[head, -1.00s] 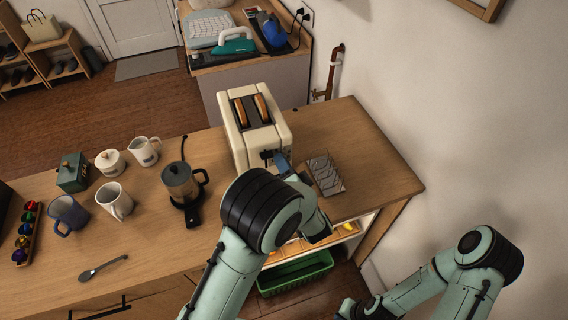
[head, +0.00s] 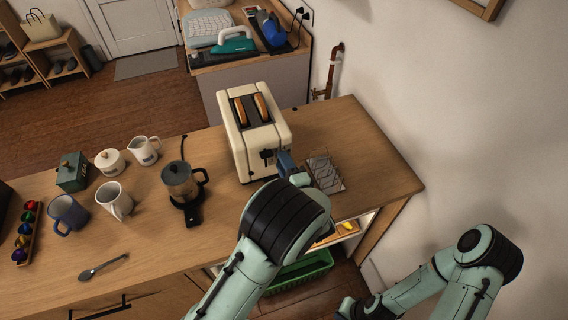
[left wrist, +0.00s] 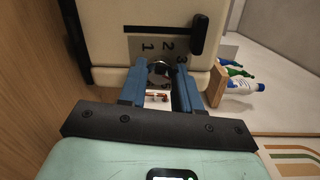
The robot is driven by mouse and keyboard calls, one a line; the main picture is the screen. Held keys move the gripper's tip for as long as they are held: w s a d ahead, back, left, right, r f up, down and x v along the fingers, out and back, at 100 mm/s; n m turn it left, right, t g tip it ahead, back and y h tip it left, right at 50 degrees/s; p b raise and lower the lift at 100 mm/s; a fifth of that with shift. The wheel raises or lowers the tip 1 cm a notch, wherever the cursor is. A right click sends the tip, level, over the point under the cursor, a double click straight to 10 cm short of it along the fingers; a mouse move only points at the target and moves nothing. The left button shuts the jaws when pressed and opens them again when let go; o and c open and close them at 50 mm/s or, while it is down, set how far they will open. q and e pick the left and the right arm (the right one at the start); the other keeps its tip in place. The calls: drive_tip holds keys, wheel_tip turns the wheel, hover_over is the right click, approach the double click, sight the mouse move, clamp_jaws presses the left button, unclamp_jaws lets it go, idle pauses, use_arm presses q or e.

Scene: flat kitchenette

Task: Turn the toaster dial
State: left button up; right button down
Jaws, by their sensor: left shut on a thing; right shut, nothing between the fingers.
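The cream toaster (head: 242,148) stands on the wooden counter with two slices of toast in its slots. In the left wrist view its front (left wrist: 110,50) shows a black lever and a grey scale with the numbers 1, 2 and 3. The dark round dial (left wrist: 160,70) sits below the scale. My left gripper (left wrist: 160,88) is shut on the dial, with one blue finger on each side. In the head view my left gripper (head: 286,163) is at the toaster's front, and my arm partly hides it. The dial's pointer cannot be made out. My right gripper is out of view.
A wire toast rack (head: 326,174) stands close to the right of my left gripper. A French press (head: 181,180) stands to the left, with mugs (head: 115,201) beyond it. A green crate (head: 302,273) lies below the counter. The counter's right end is clear.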

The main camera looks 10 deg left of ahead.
idle(0.4)
use_arm(q)
drive_tip(key=o, duration=1.1)
drive_tip(key=shift+c, duration=0.2)
drive_tip(key=shift+s+d, duration=0.1)
drive_tip(key=b+v, duration=0.2)
drive_tip(key=v, duration=1.1)
use_arm(e)
drive_tip(key=shift+s+f, duration=1.25)
drive_tip(key=shift+s, duration=0.3)
use_arm(q)
drive_tip(key=shift+s, duration=0.1)
